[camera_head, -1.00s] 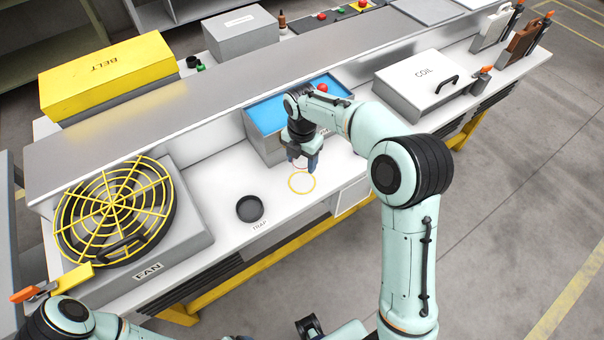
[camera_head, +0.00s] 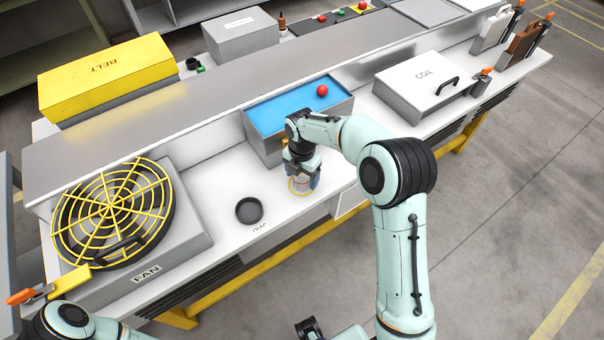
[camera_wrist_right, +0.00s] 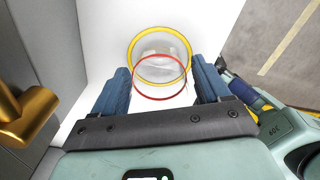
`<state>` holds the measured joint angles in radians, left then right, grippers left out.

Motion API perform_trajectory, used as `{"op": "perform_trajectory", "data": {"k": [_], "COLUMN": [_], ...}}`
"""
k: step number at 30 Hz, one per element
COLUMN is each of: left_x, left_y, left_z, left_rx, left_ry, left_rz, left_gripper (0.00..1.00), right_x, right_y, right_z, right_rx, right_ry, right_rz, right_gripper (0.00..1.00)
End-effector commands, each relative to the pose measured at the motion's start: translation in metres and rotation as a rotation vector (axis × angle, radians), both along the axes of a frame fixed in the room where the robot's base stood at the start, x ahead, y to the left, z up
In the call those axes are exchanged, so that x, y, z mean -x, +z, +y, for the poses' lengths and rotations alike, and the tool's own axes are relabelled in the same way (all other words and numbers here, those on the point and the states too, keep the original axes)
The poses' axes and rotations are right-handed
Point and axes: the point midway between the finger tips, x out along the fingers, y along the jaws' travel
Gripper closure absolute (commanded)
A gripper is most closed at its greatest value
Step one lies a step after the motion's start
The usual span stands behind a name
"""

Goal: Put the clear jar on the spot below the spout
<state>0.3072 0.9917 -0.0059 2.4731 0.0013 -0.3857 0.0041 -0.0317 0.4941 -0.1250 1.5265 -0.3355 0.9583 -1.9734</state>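The clear jar (camera_wrist_right: 159,78) has a red rim and shows between the two blue fingers of my right gripper (camera_wrist_right: 162,82) in the right wrist view. The spot is a yellow ring (camera_wrist_right: 160,32) on the white bench, and the jar is over it. The jar's base appears inside the ring; whether it touches the bench is hard to tell. In the head view my right gripper (camera_head: 302,182) is low at the yellow ring, fingers close around the jar. A brass spout (camera_wrist_right: 28,108) shows at the left of the wrist view.
A tank (camera_head: 265,117) with blue contents and a red ball (camera_head: 322,90) stands behind the gripper. A black round trap dish (camera_head: 249,211) and a fan box with yellow guard (camera_head: 112,214) are left. The coil box (camera_head: 425,85) is right.

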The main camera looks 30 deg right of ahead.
Motion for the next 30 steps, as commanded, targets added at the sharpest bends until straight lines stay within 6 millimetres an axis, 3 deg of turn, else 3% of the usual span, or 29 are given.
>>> {"op": "perform_trajectory", "data": {"k": [9,13,24,30], "left_x": [0.000,-0.001,-0.006,-0.009], "left_y": [0.001,0.003,0.013,0.017], "left_z": [0.000,0.000,0.000,0.000], "left_rx": [0.000,0.000,0.000,0.000], "left_ry": [0.000,-0.001,0.000,0.000], "left_rz": [0.000,-0.001,-0.007,-0.010], "left_gripper": [0.12,0.12,0.12,0.12], "right_x": [0.000,-0.001,-0.001,-0.001], "right_y": [0.002,0.012,0.089,0.116], "right_z": [0.000,0.000,0.000,0.000], "right_rx": [0.000,0.000,0.000,0.000], "right_ry": [0.000,0.000,0.000,0.000], "right_rz": [-0.001,-0.004,-0.006,-0.004], "right_gripper": [0.16,0.16,0.16,0.16]}}
